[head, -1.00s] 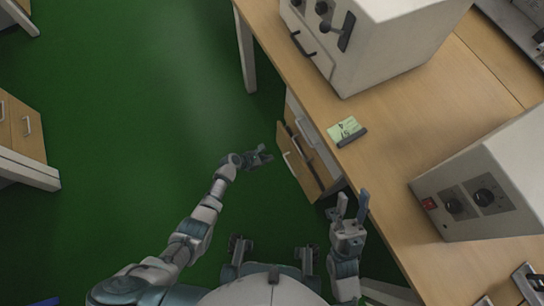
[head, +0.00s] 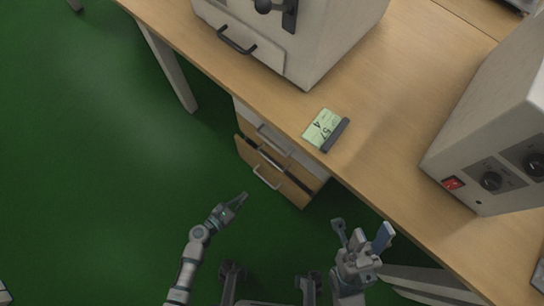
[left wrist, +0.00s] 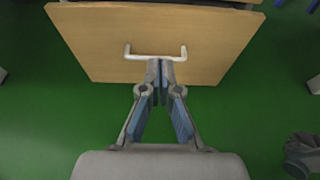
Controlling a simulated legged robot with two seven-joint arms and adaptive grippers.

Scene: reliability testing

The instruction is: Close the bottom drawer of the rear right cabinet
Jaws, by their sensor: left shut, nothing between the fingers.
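The cabinet under the table has a bottom drawer with a wooden front (head: 289,188) and a light bar handle (head: 266,178). The drawer stands out from the cabinet, with a dark gap behind its front. In the left wrist view the drawer front (left wrist: 215,45) fills the top, with its handle (left wrist: 133,53) at the fingertips. My left gripper (head: 243,197) is shut and empty, pointing at the front; it also shows in the left wrist view (left wrist: 159,68). I cannot tell if it touches. My right gripper (head: 363,232) is open and empty, right of the drawer near the table edge.
The wooden table (head: 400,110) overhangs the cabinet. It carries a large grey device (head: 320,40), a green display card (head: 323,128) and another device with knobs (head: 490,150). A table leg (head: 170,65) stands at left. The green floor is clear to the left.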

